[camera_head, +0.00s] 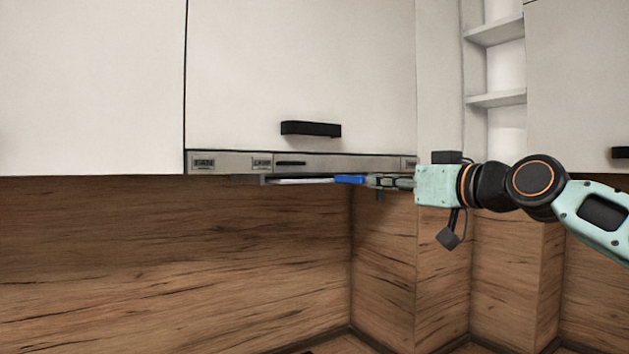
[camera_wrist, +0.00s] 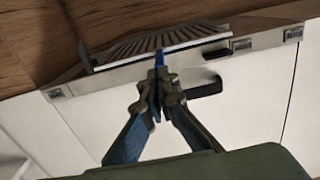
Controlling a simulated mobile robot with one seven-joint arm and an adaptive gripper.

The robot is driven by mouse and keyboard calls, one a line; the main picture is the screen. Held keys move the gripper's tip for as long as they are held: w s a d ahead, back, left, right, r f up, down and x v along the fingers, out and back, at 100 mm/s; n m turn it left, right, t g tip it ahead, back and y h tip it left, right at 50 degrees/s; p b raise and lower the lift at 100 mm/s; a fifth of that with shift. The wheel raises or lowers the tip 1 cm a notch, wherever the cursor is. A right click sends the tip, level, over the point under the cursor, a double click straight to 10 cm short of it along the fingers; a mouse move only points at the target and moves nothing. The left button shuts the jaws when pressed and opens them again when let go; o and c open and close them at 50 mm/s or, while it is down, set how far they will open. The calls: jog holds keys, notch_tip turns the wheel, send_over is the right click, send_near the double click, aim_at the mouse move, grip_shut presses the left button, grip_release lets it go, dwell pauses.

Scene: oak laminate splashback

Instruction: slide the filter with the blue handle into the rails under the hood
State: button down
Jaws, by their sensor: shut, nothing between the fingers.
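The filter (camera_head: 300,181) is a thin metal panel level under the hood (camera_head: 230,163), with most of it hidden behind the hood's lower edge in the head view. Its blue handle (camera_head: 350,180) points right, toward my gripper. In the wrist view the slatted filter (camera_wrist: 150,45) shows with a bright front edge, and the blue handle (camera_wrist: 159,58) sits at my fingertips. My gripper (camera_head: 369,181) is shut with nothing between its fingers, its tips right against or just short of the handle. The rails are not clearly visible, so how the filter sits in them cannot be told.
White cabinets (camera_head: 300,70) with a black pull (camera_head: 311,129) stand above the hood. A wood splashback (camera_head: 180,260) runs behind and below, turning a corner near my gripper. Open shelves (camera_head: 496,99) are at the right. The space below the hood is clear.

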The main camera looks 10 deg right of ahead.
aim_at(364, 183)
jog(key=shift+w, duration=0.1)
jog(key=shift+p+x, duration=0.5)
jog(key=shift+x, duration=3.5)
jog(key=shift+s+d+f+b, duration=0.2)
jog(key=shift+s+f+b, duration=0.1)
jog(key=shift+s+b, duration=0.2)
jog(key=shift+b+v, duration=0.6)
jog(key=shift+v, duration=0.25)
jog(key=f+b+v, duration=0.1)
jog(key=b+v, duration=0.3)
jog(key=v, duration=0.3)
jog(key=shift+s+f, duration=0.15)
jog(key=shift+f, duration=0.05)
